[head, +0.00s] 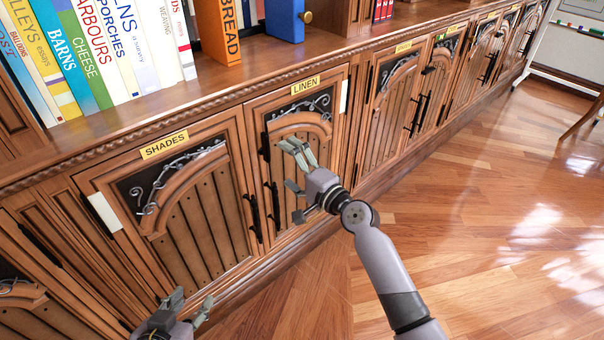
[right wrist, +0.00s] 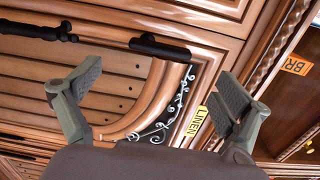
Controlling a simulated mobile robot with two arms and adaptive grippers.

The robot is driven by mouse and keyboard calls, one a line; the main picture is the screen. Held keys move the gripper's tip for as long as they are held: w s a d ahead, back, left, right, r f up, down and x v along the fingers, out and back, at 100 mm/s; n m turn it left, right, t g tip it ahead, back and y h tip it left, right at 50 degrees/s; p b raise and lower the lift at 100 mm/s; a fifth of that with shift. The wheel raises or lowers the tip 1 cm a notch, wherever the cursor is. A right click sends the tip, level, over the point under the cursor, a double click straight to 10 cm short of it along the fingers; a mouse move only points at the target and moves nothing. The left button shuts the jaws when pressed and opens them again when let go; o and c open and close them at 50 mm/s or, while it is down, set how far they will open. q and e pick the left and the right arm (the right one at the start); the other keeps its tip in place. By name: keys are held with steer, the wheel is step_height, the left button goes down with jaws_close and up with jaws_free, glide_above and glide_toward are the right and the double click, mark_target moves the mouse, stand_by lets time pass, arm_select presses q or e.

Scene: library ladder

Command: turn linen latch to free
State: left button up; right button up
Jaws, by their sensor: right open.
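The LINEN door (head: 300,175) carries a yellow label (head: 305,86) at its top. Its small black latch (head: 264,147) sits on the door's left edge, upright along the edge in the head view. In the right wrist view the latch (right wrist: 160,47) is a black bar beyond the gap between the fingers. My right gripper (head: 293,178) is in front of the LINEN door, right of and below the latch. In the right wrist view its fingers (right wrist: 160,85) are spread, empty and apart from the latch. My left gripper (head: 190,305) is low at the picture's bottom, its fingers apart.
The LINEN pull handle (head: 272,203) is below the latch, beside the SHADES door (head: 185,195) and its handle. A shelf with books (head: 90,45) and an orange BREAD book (head: 218,30) is above. The wooden floor (head: 480,230) at right is clear.

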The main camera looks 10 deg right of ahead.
steer(key=v, duration=0.5)
steer(key=shift+s+d, duration=0.1)
steer(key=shift+s, duration=0.1)
